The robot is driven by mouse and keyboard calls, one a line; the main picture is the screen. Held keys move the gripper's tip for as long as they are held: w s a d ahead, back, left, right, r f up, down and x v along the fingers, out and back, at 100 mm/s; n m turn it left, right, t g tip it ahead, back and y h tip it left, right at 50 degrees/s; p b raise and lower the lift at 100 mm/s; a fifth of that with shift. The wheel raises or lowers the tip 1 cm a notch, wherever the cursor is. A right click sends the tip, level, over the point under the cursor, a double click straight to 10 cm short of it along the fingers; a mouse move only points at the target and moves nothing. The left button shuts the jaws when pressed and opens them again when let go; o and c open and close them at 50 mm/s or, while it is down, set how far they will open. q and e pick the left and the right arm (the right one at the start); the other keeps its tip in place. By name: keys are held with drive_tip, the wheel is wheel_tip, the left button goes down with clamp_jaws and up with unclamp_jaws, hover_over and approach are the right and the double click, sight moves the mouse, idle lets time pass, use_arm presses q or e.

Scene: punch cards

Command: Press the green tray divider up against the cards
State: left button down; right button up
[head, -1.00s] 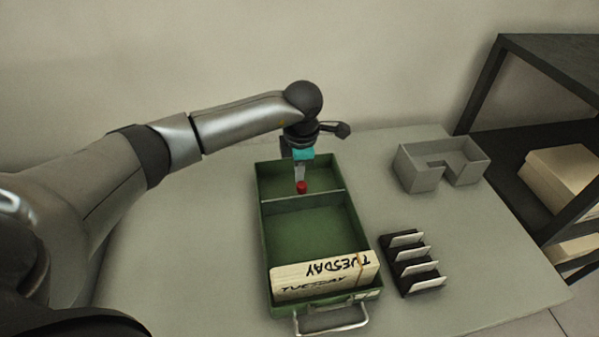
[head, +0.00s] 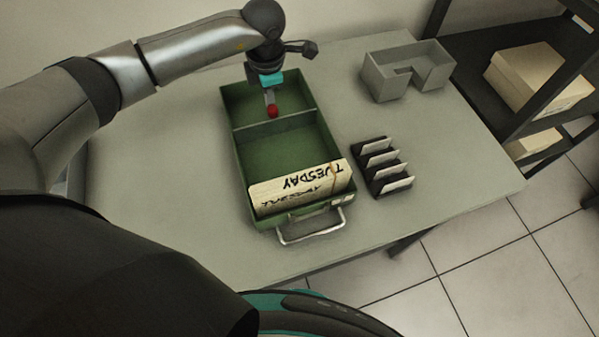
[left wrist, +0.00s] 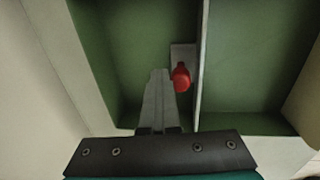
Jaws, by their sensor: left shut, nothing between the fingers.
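The green tray (head: 240,165) is a long open box on the table. Its divider (head: 290,119), a thin cross wall with a pale top edge, stands nearer the far end. A red knob (head: 272,111) is on its far side; the divider (left wrist: 204,60) and knob (left wrist: 181,76) also show in the left wrist view. Cream cards (head: 300,186) marked TUESDAY stand at the near end, with a wide gap between them and the divider. My left gripper (head: 270,97) is shut and empty, pointing down in the far compartment beside the knob; contact is unclear. My right gripper is out of view.
A black rack (head: 372,160) with several pale cards stands right of the tray. A grey open bin (head: 405,72) is at the back right. A dark shelf (head: 490,80) with boxes stands beyond the table's right edge. The tray has a metal handle (head: 312,232) at its near end.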

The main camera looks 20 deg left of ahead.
sight(274, 116)
use_arm(q)
drive_tip(key=shift+s+d+p, duration=0.5)
drive_tip(key=shift+s+d, duration=0.05)
drive_tip(key=shift+s, duration=0.2)
drive_tip(key=shift+s+d+p, duration=0.45)
drive_tip(key=shift+s+d, duration=0.05)
drive_tip(key=shift+s, duration=0.25)
drive_tip(key=shift+s+d+p, duration=0.6)
drive_tip(key=shift+s+d, duration=0.25)
drive_tip(key=shift+s, duration=0.3)
drive_tip(key=shift+s+d+p, duration=0.6)
drive_tip(key=shift+s+d, duration=0.25)
drive_tip(key=shift+s, duration=0.25)
drive_tip(key=shift+s+d+p, duration=0.4)
drive_tip(key=shift+s+d, duration=0.45)
drive_tip(key=shift+s, duration=0.25)
drive_tip(key=shift+s+d+p, duration=0.35)
drive_tip(key=shift+s+d, duration=0.45)
drive_tip(key=shift+s, duration=0.3)
drive_tip(key=shift+s+d+p, duration=0.4)
drive_tip(key=shift+s+d, duration=0.45)
drive_tip(key=shift+s, duration=0.25)
drive_tip(key=shift+w+f, duration=0.1)
drive_tip(key=shift+r+p, duration=0.35)
drive_tip(key=shift+r, duration=0.2)
wheel_tip(274, 116, up, 8)
drive_tip(key=s+p, duration=0.1)
drive_tip(key=p, duration=0.5)
drive_tip(key=shift+d, duration=0.3)
